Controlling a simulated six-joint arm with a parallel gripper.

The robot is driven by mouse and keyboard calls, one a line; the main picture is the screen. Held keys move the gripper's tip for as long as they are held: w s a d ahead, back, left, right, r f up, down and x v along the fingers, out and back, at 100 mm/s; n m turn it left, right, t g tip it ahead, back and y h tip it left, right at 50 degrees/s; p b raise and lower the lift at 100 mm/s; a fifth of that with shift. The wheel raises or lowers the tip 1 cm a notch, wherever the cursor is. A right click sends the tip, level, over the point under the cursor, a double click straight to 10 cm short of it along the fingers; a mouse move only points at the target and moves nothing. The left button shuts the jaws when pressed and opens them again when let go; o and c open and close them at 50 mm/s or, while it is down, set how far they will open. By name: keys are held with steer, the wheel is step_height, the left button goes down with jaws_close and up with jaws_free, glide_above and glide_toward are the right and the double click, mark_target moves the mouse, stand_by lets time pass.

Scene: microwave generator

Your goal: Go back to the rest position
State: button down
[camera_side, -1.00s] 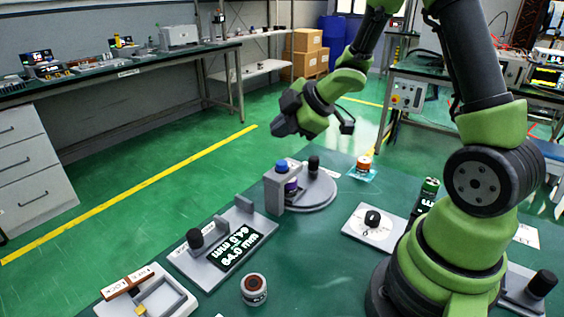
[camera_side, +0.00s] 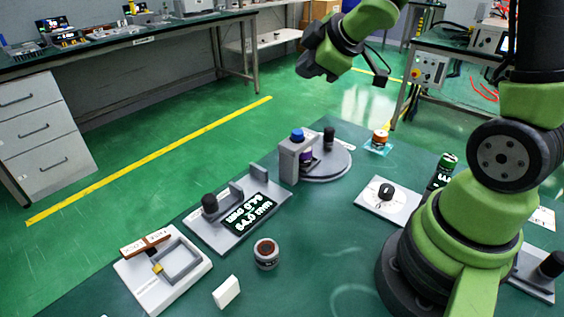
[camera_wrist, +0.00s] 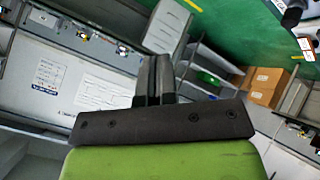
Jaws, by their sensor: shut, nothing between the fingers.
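My gripper (camera_side: 312,72) is raised above and behind the work table in the side view, well clear of everything on it. In the wrist view my gripper (camera_wrist: 153,82) has its two dark fingers together with nothing between them. The wrist view looks out across the room, at walls, shelves and the green floor. The green work table (camera_side: 330,230) is below my arm in the side view.

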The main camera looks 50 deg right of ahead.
steer(key=s+a+r+m+g+y, duration=0.1)
steer(key=s+a+r+m, duration=0.2)
steer(key=s, duration=0.6)
steer(key=s+a+r+m+g+y, duration=0.1)
steer(key=s+a+r+m, duration=0.3)
steer(key=s+a+m, duration=0.4)
steer(key=shift+s+a+r+m+y, duration=0.2)
steer(key=shift+s+a+m+y, duration=0.15)
steer(key=shift+s+y, duration=0.2)
